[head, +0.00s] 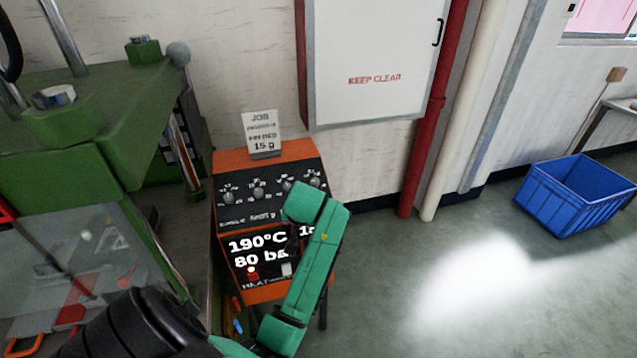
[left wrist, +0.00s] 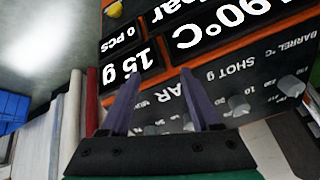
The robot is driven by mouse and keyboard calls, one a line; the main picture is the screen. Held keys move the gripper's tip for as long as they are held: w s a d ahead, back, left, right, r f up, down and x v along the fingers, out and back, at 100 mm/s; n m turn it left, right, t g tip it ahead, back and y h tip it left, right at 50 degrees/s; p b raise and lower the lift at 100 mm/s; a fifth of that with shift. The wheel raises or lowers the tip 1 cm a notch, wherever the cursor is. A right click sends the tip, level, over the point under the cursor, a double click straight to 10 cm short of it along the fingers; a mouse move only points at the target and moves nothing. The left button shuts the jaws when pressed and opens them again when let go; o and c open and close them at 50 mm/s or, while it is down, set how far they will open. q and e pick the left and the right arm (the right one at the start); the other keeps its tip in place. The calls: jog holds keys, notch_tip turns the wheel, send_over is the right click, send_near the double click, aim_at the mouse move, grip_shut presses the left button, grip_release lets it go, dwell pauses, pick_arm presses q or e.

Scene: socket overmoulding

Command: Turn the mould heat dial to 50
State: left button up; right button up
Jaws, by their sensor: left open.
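An orange control box (head: 265,158) with a black face stands left of centre in the head view. It carries a row of grey dials; the rightmost dial (head: 315,180), beside my green arm, has its label hidden. In the left wrist view the row appears upside down, with the barrel dial (left wrist: 290,86), the shot dial (left wrist: 238,105) and the bar dial (left wrist: 188,122). A further dial (left wrist: 150,129) shows partly between my fingers; its setting is unreadable. My left gripper (left wrist: 160,78) is open and empty in front of the panel. In the head view my arm hides its fingers.
The lit display (head: 258,248) reads 190°C and 80 bar, partly covered by my arm. A job card (head: 262,133) stands on the box. A green machine (head: 80,115) is close on the left. A blue crate (head: 575,195) lies right; the floor between is clear.

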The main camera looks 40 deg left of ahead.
pick_arm(q)
jog(key=a+r+n, duration=0.1)
jog(key=w+a+r+n, duration=0.1)
jog(key=r, duration=0.1)
jog(key=a+r+n, duration=0.1)
jog(key=r, duration=0.1)
jog(key=shift+w+g, duration=0.2)
jog(key=shift+g, duration=0.2)
jog(key=w+r+n, duration=0.4)
jog(key=w+r, duration=0.1)
jog(key=r, duration=0.2)
jog(key=h, duration=0.1)
send_near(315, 181)
jog(key=shift+n+g, duration=0.3)
jog(key=shift+n, duration=0.1)
jog(key=x, duration=0.3)
jog(key=p+x, duration=0.1)
jog(key=x, duration=0.2)
jog(key=p+x, duration=0.1)
jog(key=x, duration=0.2)
jog(key=shift+w, duration=0.3)
grip_shut()
pick_arm(e)
jog(key=s+r, duration=0.2)
jog(key=shift+s+r, duration=0.15)
jog(key=shift+r, duration=0.15)
